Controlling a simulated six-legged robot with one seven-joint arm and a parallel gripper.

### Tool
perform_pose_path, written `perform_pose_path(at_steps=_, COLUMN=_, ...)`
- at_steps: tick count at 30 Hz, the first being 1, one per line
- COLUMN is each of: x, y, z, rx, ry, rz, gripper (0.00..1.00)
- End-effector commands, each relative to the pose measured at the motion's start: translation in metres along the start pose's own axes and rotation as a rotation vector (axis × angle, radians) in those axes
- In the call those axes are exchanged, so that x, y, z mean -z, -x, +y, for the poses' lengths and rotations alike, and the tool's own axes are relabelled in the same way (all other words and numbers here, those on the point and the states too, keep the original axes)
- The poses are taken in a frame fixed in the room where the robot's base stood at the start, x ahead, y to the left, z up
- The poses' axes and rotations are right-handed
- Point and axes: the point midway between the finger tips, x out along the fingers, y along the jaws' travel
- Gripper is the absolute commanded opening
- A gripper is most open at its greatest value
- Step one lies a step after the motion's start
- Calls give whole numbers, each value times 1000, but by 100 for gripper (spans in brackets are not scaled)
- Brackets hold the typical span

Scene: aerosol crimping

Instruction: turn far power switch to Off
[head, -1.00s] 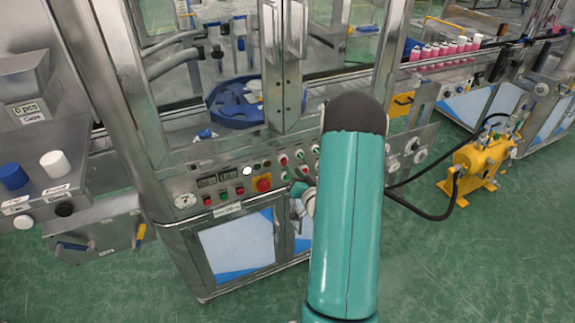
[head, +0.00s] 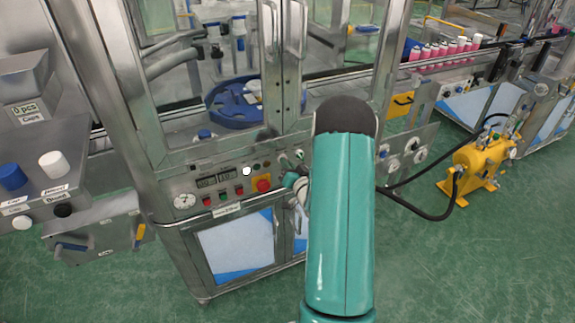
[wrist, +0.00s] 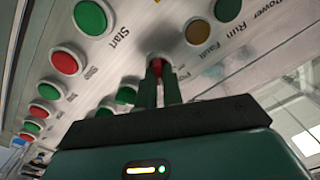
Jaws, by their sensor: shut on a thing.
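In the wrist view, the two dark fingers of my gripper (wrist: 159,78) meet the sloping control panel (wrist: 120,62). They are closed around a small round control with red (wrist: 163,66) showing between the fingertips. Its label is hidden, so I cannot tell from the print whether it is the far power switch. The lettering "Power" shows at the upper right, past the amber Fault lamp (wrist: 198,31) and the green Run lamp (wrist: 228,9). In the head view, my wrist (head: 296,183) is at the panel front, and my arm hides much of the panel's right part.
A green Start button (wrist: 90,17) and a red button (wrist: 67,60) stand beside the gripped control. In the head view, a red knob on yellow (head: 262,184) sits just left of my wrist. A yellow pump (head: 482,162) stands on the open green floor at right.

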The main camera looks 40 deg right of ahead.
Motion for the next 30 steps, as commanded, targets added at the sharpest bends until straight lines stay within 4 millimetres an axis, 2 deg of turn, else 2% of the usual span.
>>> perform_pose_path(at_steps=11, x=0, y=0, z=-1, rx=1, ry=101, rz=0, gripper=0)
perform_pose_path(at_steps=30, x=-2, y=0, z=-3, rx=0, ry=658, rz=-1, gripper=0)
